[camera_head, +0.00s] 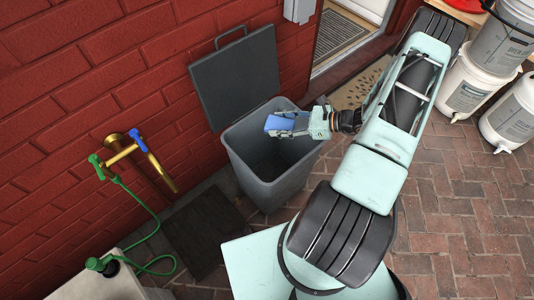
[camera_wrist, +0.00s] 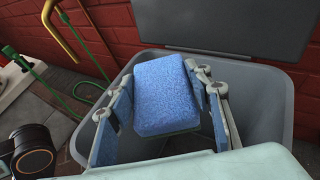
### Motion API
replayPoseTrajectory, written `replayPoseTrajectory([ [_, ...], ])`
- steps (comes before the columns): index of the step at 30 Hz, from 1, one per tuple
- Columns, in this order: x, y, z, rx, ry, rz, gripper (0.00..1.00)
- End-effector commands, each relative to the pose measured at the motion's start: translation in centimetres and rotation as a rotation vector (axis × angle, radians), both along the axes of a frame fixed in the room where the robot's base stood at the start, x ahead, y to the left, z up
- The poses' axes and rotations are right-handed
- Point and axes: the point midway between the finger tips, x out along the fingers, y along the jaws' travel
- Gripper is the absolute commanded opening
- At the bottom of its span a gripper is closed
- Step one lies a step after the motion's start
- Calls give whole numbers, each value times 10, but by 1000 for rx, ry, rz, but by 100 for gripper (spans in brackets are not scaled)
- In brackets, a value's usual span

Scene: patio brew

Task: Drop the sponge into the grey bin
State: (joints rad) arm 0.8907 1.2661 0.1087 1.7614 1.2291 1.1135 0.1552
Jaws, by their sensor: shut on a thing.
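My gripper (camera_head: 291,125) is shut on a blue sponge (camera_head: 278,124) and holds it over the open mouth of the grey bin (camera_head: 263,187). In the wrist view the sponge (camera_wrist: 166,93) sits between the two fingers of my gripper (camera_wrist: 165,105), with the bin's rim (camera_wrist: 284,108) around and below it. The bin's dark lid (camera_head: 238,78) stands raised at the back against the brick wall. The bin's inside is in shadow and its floor is partly hidden.
A brass tap pipe (camera_head: 155,162) with a green hose (camera_head: 148,212) is on the wall left of the bin. White buckets (camera_head: 466,88) stand at the far right. A doormat (camera_head: 362,84) lies behind my arm. Brick paving at the right is clear.

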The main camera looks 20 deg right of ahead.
Motion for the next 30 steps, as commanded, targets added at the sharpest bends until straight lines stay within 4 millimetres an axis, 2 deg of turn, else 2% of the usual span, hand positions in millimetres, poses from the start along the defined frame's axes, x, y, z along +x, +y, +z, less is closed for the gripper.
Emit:
replayPoseTrajectory([
  [1,0,0,-10,0,0,0,37],
  [3,0,0,-15,0,0,0,37],
  [13,0,0,-16,0,0,0,37],
  [14,0,0,-16,0,0,0,49],
  [18,0,0,-16,0,0,0,65],
  [30,-3,-6,-14,-2,-1,-1,67],
])
